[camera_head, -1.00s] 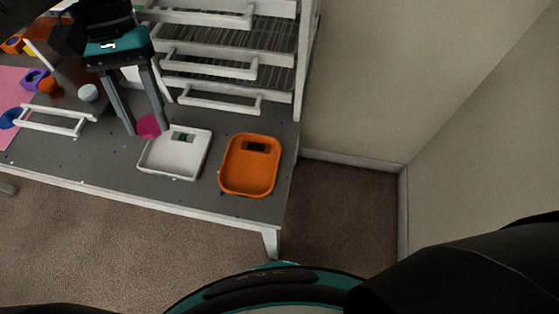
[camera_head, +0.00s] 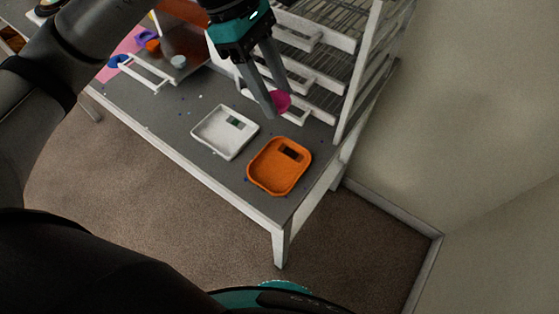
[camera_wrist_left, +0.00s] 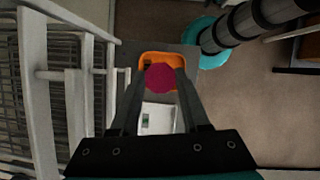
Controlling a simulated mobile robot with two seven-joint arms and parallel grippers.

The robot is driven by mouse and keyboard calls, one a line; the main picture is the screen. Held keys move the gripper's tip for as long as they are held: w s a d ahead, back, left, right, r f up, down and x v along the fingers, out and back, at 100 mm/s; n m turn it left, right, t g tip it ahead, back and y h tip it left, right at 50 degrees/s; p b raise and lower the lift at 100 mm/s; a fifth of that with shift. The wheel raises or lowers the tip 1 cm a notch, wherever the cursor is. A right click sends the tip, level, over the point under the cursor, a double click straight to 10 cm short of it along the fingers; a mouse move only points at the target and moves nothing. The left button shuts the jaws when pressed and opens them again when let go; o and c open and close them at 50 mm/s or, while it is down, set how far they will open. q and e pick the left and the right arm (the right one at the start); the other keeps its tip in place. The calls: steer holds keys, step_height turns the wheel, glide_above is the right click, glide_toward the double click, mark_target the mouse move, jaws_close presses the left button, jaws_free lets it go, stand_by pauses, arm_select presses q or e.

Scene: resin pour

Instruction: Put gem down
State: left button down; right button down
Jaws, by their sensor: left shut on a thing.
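A magenta gem (camera_head: 282,101) sits between the fingertips of my left gripper (camera_head: 272,103), which is shut on it. In the left wrist view the gem (camera_wrist_left: 160,78) is a dark pink round shape between both fingers, covering part of an orange tray (camera_wrist_left: 149,58). In the head view the gem is held near the orange tray (camera_head: 252,172) and the white tray (camera_head: 197,132), beyond their far edges. Its height above the table is hard to tell. My right gripper is not in view.
A white rack with several drawers (camera_head: 325,84) stands close behind the gripper. The grey table (camera_head: 160,105) ends near the orange tray. A white frame (camera_head: 145,72), a small pale cup (camera_head: 178,61) and a pink mat (camera_head: 128,46) lie to the left.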

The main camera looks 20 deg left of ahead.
mark_target(283, 168)
arm_select(q)
steer(key=shift+w+d+r+n+t, duration=0.1)
steer(key=shift+r+n+t, duration=0.4)
steer(key=shift+n, duration=0.7)
step_height(283, 168, down, 20)
steer(key=shift+r+b, duration=0.1)
steer(key=shift+b, duration=0.7)
steer(key=shift+c, duration=1.9)
jaws_free()
steer(key=v, duration=1.2)
steer(key=shift+p, duration=0.3)
